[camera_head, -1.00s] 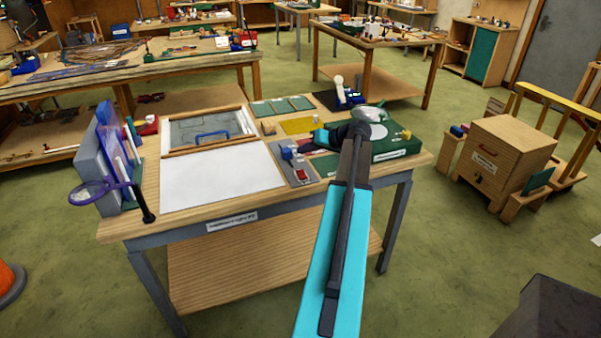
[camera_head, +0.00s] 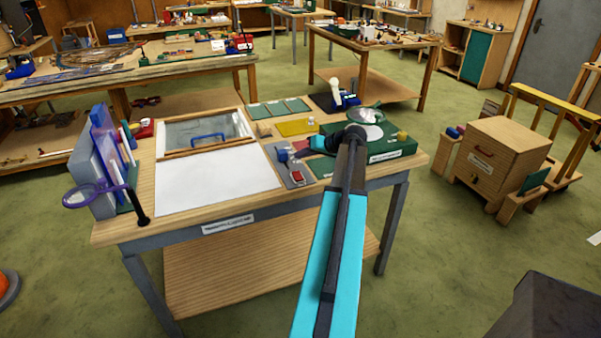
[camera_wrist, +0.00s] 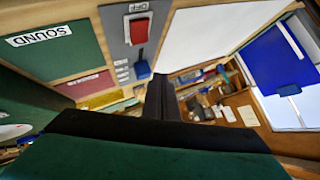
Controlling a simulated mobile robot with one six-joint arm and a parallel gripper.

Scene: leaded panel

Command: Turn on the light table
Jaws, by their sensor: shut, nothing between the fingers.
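The light table is the white panel (camera_head: 215,181) set in the wooden workbench, and its edge shows in the wrist view (camera_wrist: 205,35). Beside it is a grey control plate (camera_head: 290,166) with a red switch (camera_head: 297,177) and a blue knob (camera_head: 283,155). In the wrist view the red switch (camera_wrist: 139,31) sits by the word OFF, with the blue knob (camera_wrist: 142,69) below it. I cannot tell whether the panel is lit.
A framed pane with a blue handle (camera_head: 208,137) lies behind the panel. A green box (camera_head: 385,154) is at the bench's right. A grey rack (camera_head: 88,175) and a purple ring magnifier (camera_head: 88,194) stand at the left. A wooden cabinet (camera_head: 497,160) stands on the floor at right.

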